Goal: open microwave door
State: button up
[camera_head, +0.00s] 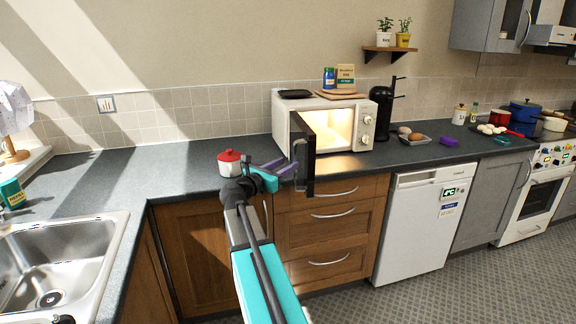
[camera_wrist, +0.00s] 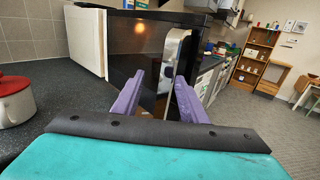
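The white microwave (camera_head: 338,106) stands on the dark counter, its lit inside showing in the head view. Its dark door (camera_head: 309,158) is swung wide out toward the counter's front edge. In the wrist view the dark door panel (camera_wrist: 128,42) fills the middle, with the silver handle (camera_wrist: 180,42) on its right edge. The handle also shows in the head view (camera_head: 299,151). My gripper (camera_head: 287,170) is at the door's handle side. In the wrist view its purple fingers (camera_wrist: 159,80) are apart, with the handle's lower part near the gap; contact is unclear.
A black coffee machine (camera_head: 383,112) and a tray of food (camera_head: 413,139) are right of the microwave. Wooden drawers (camera_head: 330,235) lie below. Counter to the left is mostly clear.

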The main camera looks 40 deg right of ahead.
jog(key=s+a+b, duration=0.1)
jog(key=a, duration=0.9)
jog(key=shift+s+a, duration=0.25)
jog(key=shift+s, duration=0.1)
